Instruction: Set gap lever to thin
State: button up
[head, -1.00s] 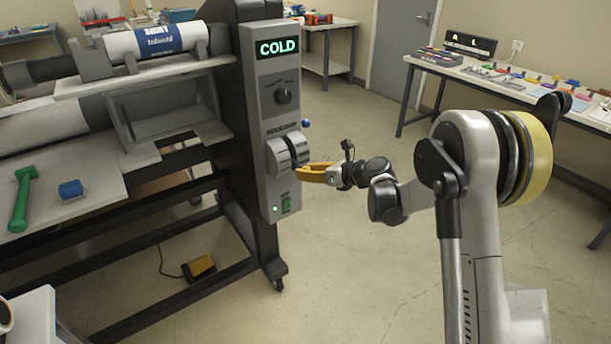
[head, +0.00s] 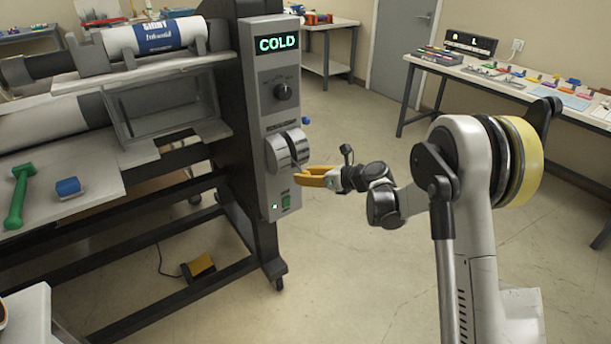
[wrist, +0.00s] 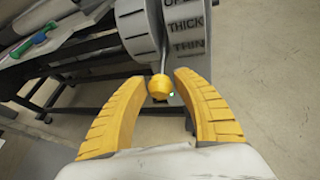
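The gap lever is a thin metal stem with a yellow knob (wrist: 161,87), coming out of a slot in the grey drum (head: 280,153) on the laminator's control panel. In the wrist view the drum carries the labels THICK and THIN (wrist: 190,47), with another label cut off above. The knob hangs just below the level of THIN; I cannot tell the exact setting. My gripper (head: 299,176) is by the drum's lower right side. Its yellow fingers (wrist: 163,77) are apart, one on each side of the knob, with gaps visible. In the head view the knob is hidden.
The panel has a COLD display (head: 277,44), a dark dial (head: 283,92) and a green switch (head: 286,202). A green-handled tool (head: 20,197) and a blue block (head: 68,187) lie on the laminator bed. A foot pedal (head: 199,267) is on the floor.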

jog(key=shift+o, duration=0.9)
jog(key=v, duration=1.2)
jog(key=shift+r, duration=0.15)
jog(key=s+d+r+n+g+h, duration=0.1)
jog(key=s+r+n+h, duration=0.25)
jog(key=s+n, duration=0.35)
jog(key=s+r+n+g+h, duration=0.1)
jog(key=s+r+n+h, duration=0.1)
jog(key=s+r+n, duration=0.5)
jog(key=s+d+f+n+h, duration=0.1)
jog(key=s+d+n, duration=0.1)
jog(key=s+n, duration=0.2)
jog(key=s+d+f+n+h, duration=0.2)
jog(key=s+n, duration=0.3)
jog(key=s, duration=0.4)
jog(key=s+d+f+n+h, duration=0.1)
jog(key=s+d+n+h, duration=0.1)
jog(key=s+d+n, duration=0.2)
jog(key=s, duration=0.3)
jog(key=shift+s+f+t, duration=0.25)
jog(key=shift+s+t, duration=0.05)
